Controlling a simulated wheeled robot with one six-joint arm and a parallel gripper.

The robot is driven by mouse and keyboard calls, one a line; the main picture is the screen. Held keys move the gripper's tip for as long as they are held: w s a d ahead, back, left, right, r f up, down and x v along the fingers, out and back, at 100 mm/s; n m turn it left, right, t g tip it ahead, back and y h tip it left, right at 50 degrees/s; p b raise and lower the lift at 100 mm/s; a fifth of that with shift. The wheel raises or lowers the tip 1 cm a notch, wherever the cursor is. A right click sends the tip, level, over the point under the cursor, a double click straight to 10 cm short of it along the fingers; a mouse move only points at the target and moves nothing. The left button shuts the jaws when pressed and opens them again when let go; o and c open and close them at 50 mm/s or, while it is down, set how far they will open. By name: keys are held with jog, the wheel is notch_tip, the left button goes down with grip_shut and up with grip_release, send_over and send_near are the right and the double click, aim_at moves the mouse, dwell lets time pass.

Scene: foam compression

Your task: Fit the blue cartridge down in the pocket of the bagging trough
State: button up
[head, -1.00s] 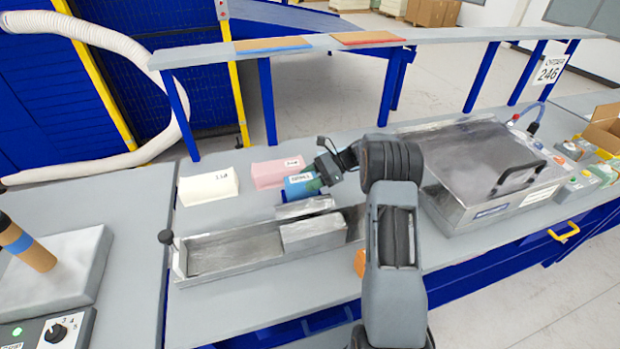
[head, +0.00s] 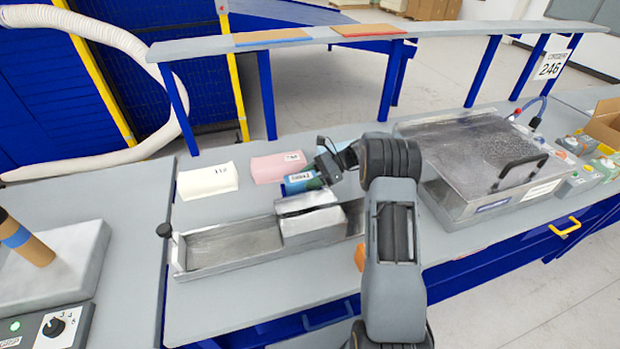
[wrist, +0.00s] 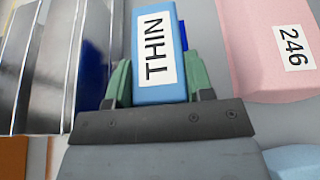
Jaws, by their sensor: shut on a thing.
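The blue cartridge (head: 300,183), a block with a white label, is held behind the metal bagging trough (head: 225,246). In the wrist view the cartridge (wrist: 158,15) shows the word THIN and sits between the green fingers of my gripper (wrist: 158,80), which is shut on it. In the head view my gripper (head: 322,171) reaches the cartridge's right end. Dark blue parts show close to both sides of the cartridge in the wrist view. I cannot tell whether they form the pocket, or whether the cartridge is inside it; its underside is hidden.
A pink block (head: 278,167) labelled 246 lies just behind the cartridge and a white block (head: 208,181) lies left. A light blue thing (head: 328,144) shows partly behind my gripper. A metal machine with a handle (head: 480,165) stands right. A shelf (head: 290,39) spans the back.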

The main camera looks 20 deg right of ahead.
aim_at(315, 174)
jog(key=shift+f, duration=0.25)
jog(key=o, duration=1.1)
jog(key=shift+f, duration=0.15)
jog(key=shift+c, duration=0.2)
jog(key=shift+o, duration=0.2)
jog(key=shift+s+f, duration=0.1)
jog(key=shift+d+r+p, duration=0.7)
jog(key=shift+d+r, duration=0.55)
jog(key=shift+r, duration=0.1)
jog(key=shift+d+r+p, duration=1.2)
jog(key=shift+d+r, duration=0.5)
jog(key=shift+d, duration=0.3)
jog(key=shift+r, duration=0.1)
